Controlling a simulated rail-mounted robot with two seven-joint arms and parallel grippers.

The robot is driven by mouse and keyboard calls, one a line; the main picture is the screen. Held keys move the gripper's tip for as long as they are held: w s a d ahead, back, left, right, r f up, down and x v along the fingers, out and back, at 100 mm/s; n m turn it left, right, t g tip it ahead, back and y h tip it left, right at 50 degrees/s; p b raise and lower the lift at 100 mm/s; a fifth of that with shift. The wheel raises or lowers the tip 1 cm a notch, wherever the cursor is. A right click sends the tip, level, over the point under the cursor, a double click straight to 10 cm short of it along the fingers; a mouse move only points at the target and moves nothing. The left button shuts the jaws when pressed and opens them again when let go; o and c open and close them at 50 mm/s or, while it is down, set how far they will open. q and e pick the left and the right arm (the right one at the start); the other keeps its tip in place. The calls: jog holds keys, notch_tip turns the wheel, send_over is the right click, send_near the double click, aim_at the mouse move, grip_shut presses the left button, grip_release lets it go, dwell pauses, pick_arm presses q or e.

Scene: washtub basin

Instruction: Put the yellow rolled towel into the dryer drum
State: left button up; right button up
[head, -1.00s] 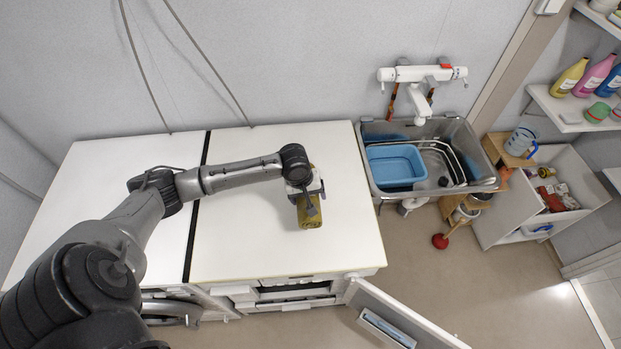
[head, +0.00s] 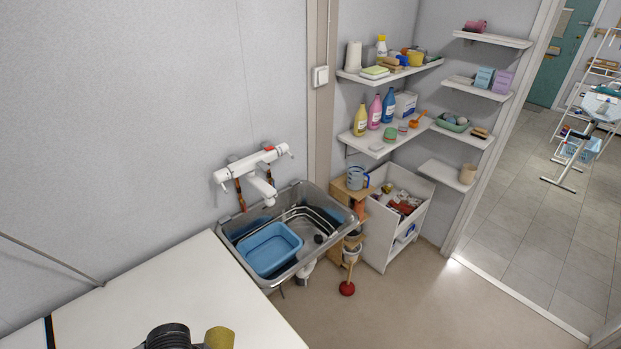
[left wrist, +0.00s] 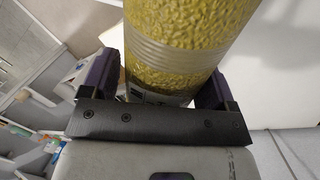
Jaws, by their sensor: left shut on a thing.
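The yellow rolled towel (left wrist: 190,45) has a rough, textured surface and a pale band around it. My left gripper (left wrist: 158,82) is shut on it, with a dark finger on each side of the roll in the left wrist view. In the head view the towel (head: 219,338) shows only partly at the bottom edge, beside a dark part of my left arm, over the white worktop (head: 180,285). The dryer drum is not in view. My right gripper is not in view.
A grey washtub (head: 228,227) with a blue basin (head: 270,248) stands right of the worktop, under a white tap (head: 250,165). Shelves (head: 395,70) with bottles and a white bin (head: 400,215) are further right. A red plunger (head: 347,288) stands on otherwise open floor.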

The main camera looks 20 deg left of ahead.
pick_arm(q)
jog(key=w+d+r+m+p, duration=0.1)
jog(key=w+d+r+p, duration=0.1)
jog(key=r, duration=1)
jog(key=w+d+r+m+p, duration=0.2)
jog(key=w+d+r+p, duration=0.1)
jog(key=r, duration=0.8)
jog(key=shift+d+r+m+g+p, duration=0.3)
jog(key=shift+d+r+g+p, duration=0.15)
jog(key=shift+p, duration=0.55)
jog(key=shift+f, duration=0.15)
